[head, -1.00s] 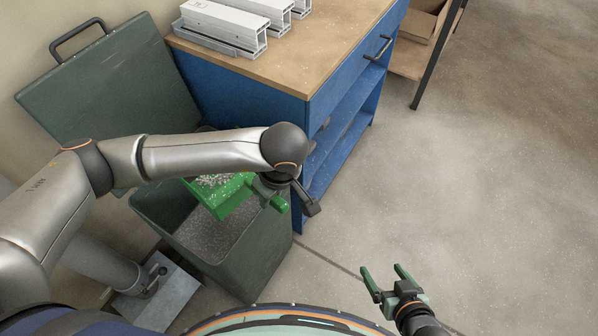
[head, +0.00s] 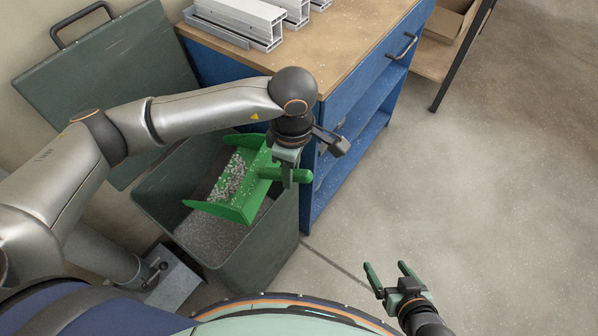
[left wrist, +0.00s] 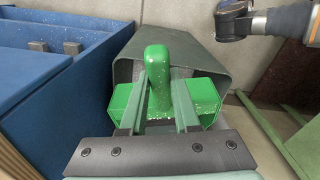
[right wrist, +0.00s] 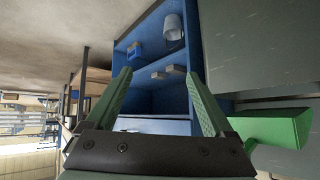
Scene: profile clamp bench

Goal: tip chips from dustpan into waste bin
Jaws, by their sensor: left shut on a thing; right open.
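The green dustpan (head: 247,208) is over the open mouth of the dark green waste bin (head: 262,262), with its open edge toward the lower left. Grey chips (head: 231,178) lie in the pan, and grey material (head: 205,236) shows inside the bin. My left gripper (head: 286,170) is shut on the dustpan's handle (head: 299,176). In the left wrist view the handle (left wrist: 157,68) stands between the fingers, with the pan behind it. My right gripper (head: 393,277) is open and empty over the floor at the lower right. The dustpan's edge (right wrist: 285,128) also shows in the right wrist view.
The bin's lid (head: 110,85) is tipped back against the wall. A blue workbench (head: 345,130) with a wooden top and aluminium profiles (head: 238,20) stands right behind the bin. The floor (head: 480,200) at the right is clear.

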